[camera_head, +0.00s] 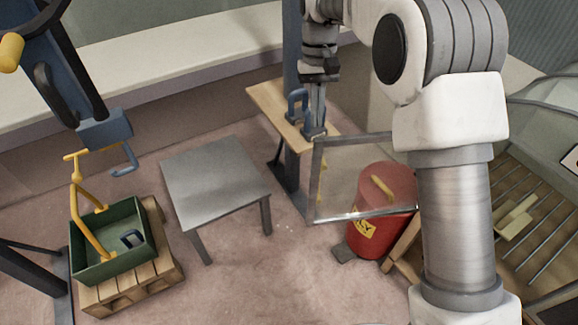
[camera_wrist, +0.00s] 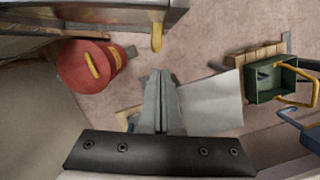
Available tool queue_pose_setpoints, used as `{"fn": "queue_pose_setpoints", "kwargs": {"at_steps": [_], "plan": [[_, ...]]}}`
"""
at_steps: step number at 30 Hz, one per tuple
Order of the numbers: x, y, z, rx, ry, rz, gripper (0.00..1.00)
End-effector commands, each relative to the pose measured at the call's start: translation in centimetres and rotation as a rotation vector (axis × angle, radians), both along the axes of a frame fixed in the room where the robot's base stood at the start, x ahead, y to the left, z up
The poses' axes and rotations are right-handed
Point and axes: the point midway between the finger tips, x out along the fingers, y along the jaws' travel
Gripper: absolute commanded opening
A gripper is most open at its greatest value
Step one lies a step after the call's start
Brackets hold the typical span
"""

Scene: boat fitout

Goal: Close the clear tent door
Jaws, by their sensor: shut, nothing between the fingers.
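The clear tent door, a see-through panel in a thin grey frame (camera_head: 318,155), stands upright right of centre in the head view. The red bin shows through it, and my arm hides its right edge. A small yellow handle (camera_head: 323,172) is on its left edge. In the wrist view, a grey frame edge (camera_wrist: 100,12) crosses the top left, with a yellow handle (camera_wrist: 157,38) hanging from it. My gripper (camera_head: 317,128) points down near the door's upper left corner. In the wrist view its fingers (camera_wrist: 159,75) are together and empty, apart from the handle.
A red bin (camera_head: 366,238) stands behind the door panel. A wooden shelf (camera_head: 266,101) with a blue padlock-like item (camera_head: 297,103) is beside my gripper. A grey table (camera_head: 215,175) and a green crate (camera_head: 118,258) on a pallet stand left. Floor in front is clear.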

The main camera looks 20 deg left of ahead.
Motion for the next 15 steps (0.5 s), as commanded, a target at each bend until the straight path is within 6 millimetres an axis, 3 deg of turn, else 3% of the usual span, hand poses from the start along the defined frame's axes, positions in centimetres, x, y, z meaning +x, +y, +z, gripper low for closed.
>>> {"fn": "queue_pose_setpoints", "kwargs": {"at_steps": [4, 10, 15], "plan": [[0.0, 1.0, -1.6, -0.009, 0.015, 0.013, 0.00], [-0.3, 0.9, -3.4, -0.013, 0.021, 0.014, 0.00], [-1.1, 0.5, -6.7, -0.013, 0.021, 0.014, 0.00]]}}
